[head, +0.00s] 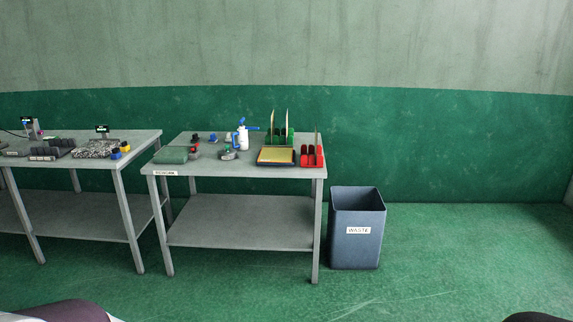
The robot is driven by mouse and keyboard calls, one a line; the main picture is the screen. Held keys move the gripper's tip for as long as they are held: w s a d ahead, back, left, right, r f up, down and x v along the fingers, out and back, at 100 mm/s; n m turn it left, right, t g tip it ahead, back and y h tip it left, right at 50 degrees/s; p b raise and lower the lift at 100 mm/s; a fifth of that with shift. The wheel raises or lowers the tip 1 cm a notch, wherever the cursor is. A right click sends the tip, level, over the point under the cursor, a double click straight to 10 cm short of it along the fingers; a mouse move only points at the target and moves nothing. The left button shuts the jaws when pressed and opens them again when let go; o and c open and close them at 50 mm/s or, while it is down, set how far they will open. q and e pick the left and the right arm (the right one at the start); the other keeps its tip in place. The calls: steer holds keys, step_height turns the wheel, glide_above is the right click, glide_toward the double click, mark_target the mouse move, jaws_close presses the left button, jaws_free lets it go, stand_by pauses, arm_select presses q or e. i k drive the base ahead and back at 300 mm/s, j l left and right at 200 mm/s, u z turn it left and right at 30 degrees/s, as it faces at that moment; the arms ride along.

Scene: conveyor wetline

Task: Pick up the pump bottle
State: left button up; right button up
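Neither of my grippers is in view. Only a dark rounded piece at the bottom left and another at the bottom right edge show, and no fingers are visible.
A tray with a yellow inside (277,163), a green rack (280,138) and a red rack (312,161) are right of the bottle. A green pad (171,156) lies left. A waste bin (357,245) stands beside the table. The floor in front is clear.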

mark_target(242, 134)
steer(key=i+u, duration=0.15)
steer(key=i, duration=0.45)
steer(key=i+u, duration=0.2)
steer(key=i, duration=0.35)
steer(key=i+u, duration=0.15)
steer(key=i, duration=0.45)
steer(key=i+l+u, duration=0.2)
steer(key=i, duration=0.35)
steer(key=i+j+z, duration=0.1)
steer(key=i+z, duration=0.15)
steer(key=i, duration=0.25)
steer(key=i+j+z, duration=0.25)
steer(key=i, duration=0.2)
steer(key=i+j+z, duration=0.25)
steer(key=i, duration=0.25)
